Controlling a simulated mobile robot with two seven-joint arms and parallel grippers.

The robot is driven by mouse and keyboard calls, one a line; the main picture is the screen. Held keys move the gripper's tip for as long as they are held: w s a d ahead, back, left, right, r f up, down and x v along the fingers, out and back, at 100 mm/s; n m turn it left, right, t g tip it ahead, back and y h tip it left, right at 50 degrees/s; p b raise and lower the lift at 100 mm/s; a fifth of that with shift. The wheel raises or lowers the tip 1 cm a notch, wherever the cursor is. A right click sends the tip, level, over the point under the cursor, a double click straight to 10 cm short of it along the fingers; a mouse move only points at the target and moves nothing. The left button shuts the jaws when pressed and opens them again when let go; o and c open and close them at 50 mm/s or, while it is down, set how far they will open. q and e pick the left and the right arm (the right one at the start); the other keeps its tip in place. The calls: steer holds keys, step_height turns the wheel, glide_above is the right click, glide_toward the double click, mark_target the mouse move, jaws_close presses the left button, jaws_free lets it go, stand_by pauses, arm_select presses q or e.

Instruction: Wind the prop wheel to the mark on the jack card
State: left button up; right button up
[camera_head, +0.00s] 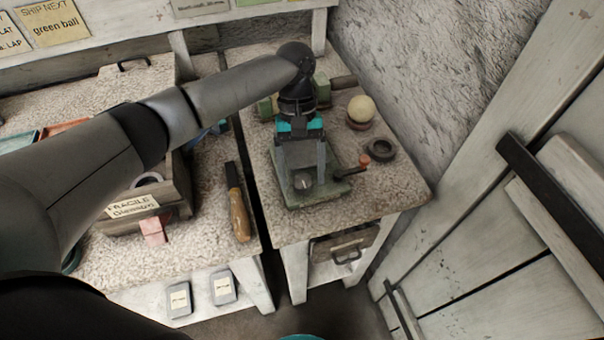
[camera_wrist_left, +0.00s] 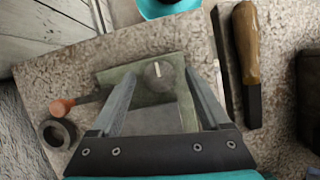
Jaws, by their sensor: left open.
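A green metal base (camera_head: 325,190) sits on the right bench. A small dark round wheel (camera_head: 303,182) with a pale line across its top is at its near end. The wheel also shows in the left wrist view (camera_wrist_left: 158,77), its line pointing nearly straight up there. My left gripper (camera_head: 304,170) points down over the base, open, its fingers on either side of the wheel. Whether they touch it I cannot tell. A crank with an orange knob (camera_head: 365,160) sticks out at the base's right. I cannot make out a jack card. My right gripper is not in view.
A dark ring (camera_head: 381,150) and a cream ball (camera_head: 361,109) stand right of the base. A wooden-handled tool (camera_head: 238,205) lies on the left bench, beside a wooden box (camera_head: 179,190). A gap separates the benches. A rough wall rises at the right.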

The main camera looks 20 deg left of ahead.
arm_select(q)
steer(key=shift+s+f, duration=0.1)
steer(key=shift+f, duration=0.1)
jaws_close()
stand_by(0.6)
